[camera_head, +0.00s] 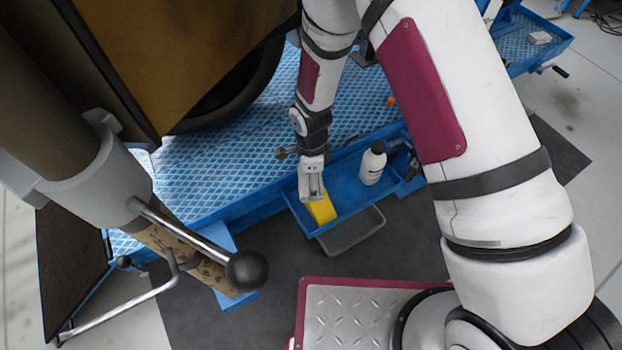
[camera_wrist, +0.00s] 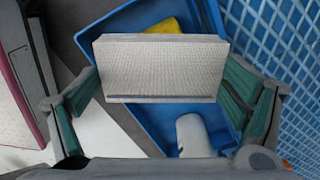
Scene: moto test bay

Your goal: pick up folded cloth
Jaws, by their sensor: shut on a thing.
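The folded cloth (camera_wrist: 160,68) is a pale grey, textured, flat block with a dark line along its near edge. It sits between the teal finger pads of my gripper (camera_wrist: 165,92) in the wrist view, and the gripper is shut on it. In the head view my gripper (camera_head: 312,180) is over the left part of a blue tray (camera_head: 345,205), with the pale cloth (camera_head: 311,188) at its tip. The cloth's underside is hidden, and its height above the tray is hard to tell.
A yellow item (camera_head: 323,210) lies in the tray just below my gripper. A white bottle (camera_head: 372,165) stands to the right in the tray. A grey bin (camera_head: 352,236) is below the tray's front. A blue platform (camera_head: 220,172) and a tyre (camera_head: 235,95) lie behind.

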